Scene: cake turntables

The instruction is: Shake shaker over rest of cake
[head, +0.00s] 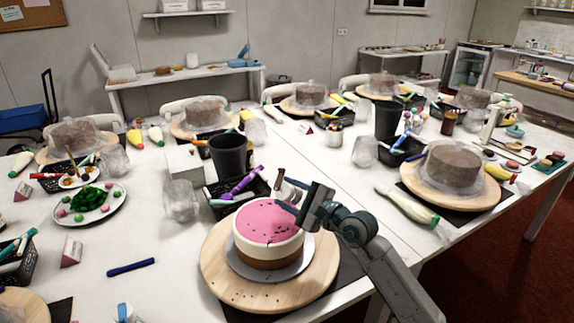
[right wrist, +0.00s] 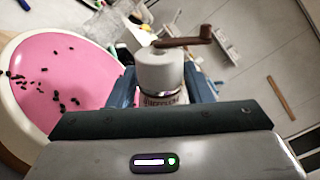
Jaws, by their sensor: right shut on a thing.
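The cake (head: 266,222) has a pink top, a cream side and a brown base. It sits on a grey plate (head: 255,276) on a round wooden turntable (head: 222,270). Dark sprinkles lie scattered on its top, and a few lie on the turntable. My right gripper (head: 292,204) is shut on the shaker (right wrist: 160,72), a white cylinder with a brown crank handle, above the cake's right edge. In the head view the shaker is small and partly hidden by the gripper. The right wrist view also shows the cake's pink top (right wrist: 60,75) with sprinkles, left of the shaker. My left gripper is out of view.
A black cup (head: 228,155) and a basket of markers (head: 238,190) stand just behind the cake. A clear glass (head: 181,202) and a plate of green and pink sweets (head: 91,207) are to the left. Another turntable with a brown cake (head: 454,166) is at the right.

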